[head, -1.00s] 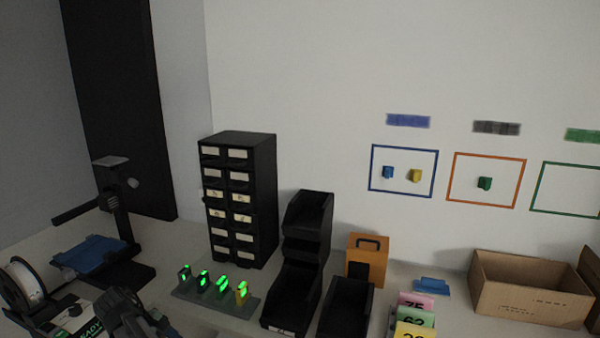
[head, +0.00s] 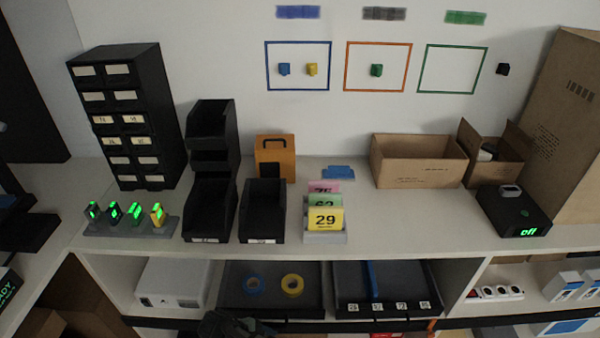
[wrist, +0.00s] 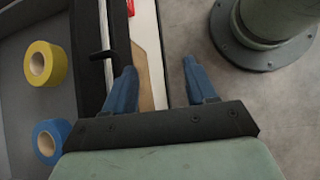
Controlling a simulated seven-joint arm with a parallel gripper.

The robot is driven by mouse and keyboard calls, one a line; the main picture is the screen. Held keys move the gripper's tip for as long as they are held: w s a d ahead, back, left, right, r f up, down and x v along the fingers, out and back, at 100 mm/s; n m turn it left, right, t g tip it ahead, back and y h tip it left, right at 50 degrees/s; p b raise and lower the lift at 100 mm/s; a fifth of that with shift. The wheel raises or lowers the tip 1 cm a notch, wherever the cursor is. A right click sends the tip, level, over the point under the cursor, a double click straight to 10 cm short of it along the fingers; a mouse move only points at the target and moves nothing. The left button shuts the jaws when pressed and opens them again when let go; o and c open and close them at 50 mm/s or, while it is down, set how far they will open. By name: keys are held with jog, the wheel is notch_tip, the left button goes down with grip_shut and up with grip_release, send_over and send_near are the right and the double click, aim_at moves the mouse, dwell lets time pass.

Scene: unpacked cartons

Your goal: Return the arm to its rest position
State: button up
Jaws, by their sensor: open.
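My gripper (wrist: 160,88) shows in the wrist view with its two blue fingers spread apart and nothing between them. It hangs beside the edge of a grey tray (wrist: 72,105), over a dark rim, a pale strip and the floor. A yellow tape roll (wrist: 40,64) and a blue tape roll (wrist: 50,138) lie in that tray, left of the fingers and apart from them. In the head view, a dark part at the bottom edge, below the tape rolls, seems to be my arm; its fingers cannot be made out there.
The head view shows a shelf tray (head: 310,273) under the worktop (head: 400,222). On the worktop stand a drawer cabinet (head: 165,120), black bins (head: 262,220), numbered cards (head: 325,219), an open carton (head: 415,165) and a black box (head: 512,218). The worktop's front middle is clear.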

jog(key=s+d+f+m+g+y, duration=0.1)
jog(key=s+d+f+m+g, duration=0.25)
jog(key=d, duration=0.55)
jog(key=s+d+f+m+g+y, duration=0.1)
jog(key=d+f+m+g, duration=0.1)
jog(key=d+f+m, duration=0.5)
jog(key=s+d+f+m+g+y, duration=0.2)
jog(key=s+d+f+m+y, duration=0.2)
jog(key=s+d, duration=0.6)
jog(key=shift+s+d+f+m+y, duration=0.15)
jog(key=shift+s+d+m+y, duration=0.2)
jog(key=shift+m+y, duration=1)
jog(key=shift+w+g+h, duration=0.1)
jog(key=shift+g+h, duration=0.15)
jog(key=shift+h, duration=0.1)
